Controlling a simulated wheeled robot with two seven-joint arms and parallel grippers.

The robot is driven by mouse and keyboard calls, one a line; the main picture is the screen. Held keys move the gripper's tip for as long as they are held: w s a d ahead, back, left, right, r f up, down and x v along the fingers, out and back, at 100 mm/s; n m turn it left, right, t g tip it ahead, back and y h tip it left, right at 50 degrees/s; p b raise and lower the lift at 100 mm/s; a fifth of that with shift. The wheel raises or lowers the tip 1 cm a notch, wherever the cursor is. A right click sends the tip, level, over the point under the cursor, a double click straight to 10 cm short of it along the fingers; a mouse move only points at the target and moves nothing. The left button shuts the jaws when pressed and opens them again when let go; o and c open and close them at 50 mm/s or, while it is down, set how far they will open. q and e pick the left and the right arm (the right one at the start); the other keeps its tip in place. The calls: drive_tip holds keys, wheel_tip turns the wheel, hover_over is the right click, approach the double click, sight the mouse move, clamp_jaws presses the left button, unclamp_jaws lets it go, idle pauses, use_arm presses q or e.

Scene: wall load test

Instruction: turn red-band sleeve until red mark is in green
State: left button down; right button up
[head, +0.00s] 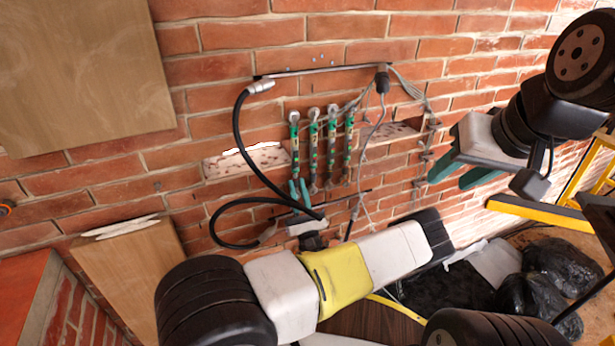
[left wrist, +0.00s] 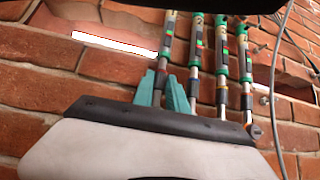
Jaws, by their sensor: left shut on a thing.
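Several upright rods with green sections hang side by side on the brick wall. The leftmost rod (head: 294,145) also shows in the left wrist view (left wrist: 168,42). My left gripper (head: 299,190) is at its lower end, and its teal fingers also show in the left wrist view (left wrist: 167,92). They are shut on a dark sleeve (left wrist: 160,84) with a reddish band, partly hidden between them. I cannot make out the red mark against the green on this rod. My right gripper (head: 462,172) is open and empty, off to the right of the rods.
A black hose (head: 240,135) loops down left of the rods and passes near my left gripper. Grey cables (head: 372,130) hang to the right. A wooden board (head: 88,75) is at upper left. Black bags (head: 560,275) lie at lower right, near a yellow frame (head: 535,211).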

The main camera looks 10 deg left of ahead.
use_arm(q)
drive_tip(key=shift+y, duration=0.3)
drive_tip(key=n+g+y, duration=0.1)
drive_tip(key=g+y, duration=0.1)
drive_tip(key=n+g+y, duration=0.2)
drive_tip(key=y, duration=0.1)
drive_tip(key=n+g+y, duration=0.1)
drive_tip(key=g+y, duration=0.1)
drive_tip(key=g, duration=0.1)
drive_tip(key=shift+w+d+n+y, duration=0.25)
drive_tip(key=shift+n+y, duration=0.05)
drive_tip(key=c, duration=1.3)
unclamp_jaws()
drive_tip(key=shift+t, duration=0.3)
